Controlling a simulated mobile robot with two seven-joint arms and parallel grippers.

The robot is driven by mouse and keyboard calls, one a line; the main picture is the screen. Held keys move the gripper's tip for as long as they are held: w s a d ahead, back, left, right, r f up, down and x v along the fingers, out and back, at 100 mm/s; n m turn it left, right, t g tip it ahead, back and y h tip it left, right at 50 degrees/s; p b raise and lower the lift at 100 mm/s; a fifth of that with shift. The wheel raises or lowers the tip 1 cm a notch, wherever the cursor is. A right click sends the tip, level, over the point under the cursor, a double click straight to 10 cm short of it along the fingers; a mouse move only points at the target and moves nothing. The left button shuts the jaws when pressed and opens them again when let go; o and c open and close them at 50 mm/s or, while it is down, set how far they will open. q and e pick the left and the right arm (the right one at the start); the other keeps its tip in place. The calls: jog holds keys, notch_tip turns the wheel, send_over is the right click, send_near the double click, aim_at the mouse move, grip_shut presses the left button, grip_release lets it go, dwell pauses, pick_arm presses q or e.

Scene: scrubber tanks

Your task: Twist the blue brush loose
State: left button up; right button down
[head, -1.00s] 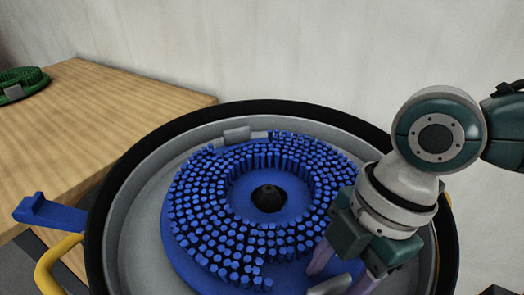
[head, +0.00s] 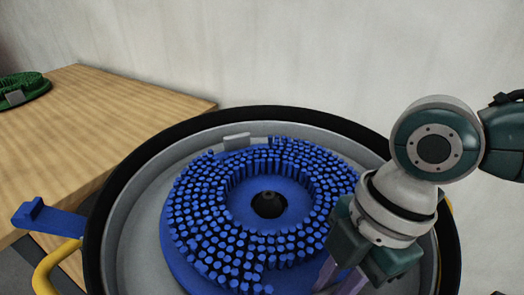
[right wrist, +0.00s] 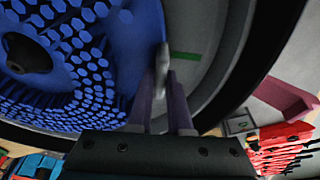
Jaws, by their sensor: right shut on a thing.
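The blue brush (head: 190,240) is a ring with a disc base and short upright bristles, lying inside a round grey tank with a black rim. A dark hub (head: 268,204) is at its centre. A grey tab (head: 237,141) stands at its far edge. My right gripper (head: 338,278) reaches down at the brush's near right edge. In the right wrist view, its purple fingers (right wrist: 164,100) are shut on another grey tab (right wrist: 163,58) at the brush's edge. The tab's lower part is hidden between the fingers. My left gripper is not in view.
The tank's black rim (head: 105,200) surrounds the brush, close to my right gripper. A wooden table (head: 110,115) at the left holds a green brush (head: 22,92). A blue lever (head: 48,218) and yellow handle (head: 50,275) stick out at the tank's left. A pale wall is behind.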

jog(key=shift+w+a+r, duration=0.1)
jog(key=shift+w+r, duration=0.05)
jog(key=shift+w, duration=0.05)
jog(key=shift+w+d+n+b, duration=0.25)
jog(key=shift+d+n+b, duration=0.3)
jog(key=shift+d, duration=0.25)
jog(key=shift+w+d+n+b, duration=0.25)
jog(key=shift+d+n+b, duration=0.15)
jog(key=shift+d, duration=0.2)
jog(key=shift+w+d+f+n+g+b, duration=0.25)
jog(key=shift+w+d+n+b, duration=0.2)
jog(key=shift+d+b, duration=0.25)
jog(key=shift+w+d+r+n+b, duration=0.1)
jog(key=shift+w+d+n+b, duration=0.2)
jog(key=shift+d+n+b, duration=0.2)
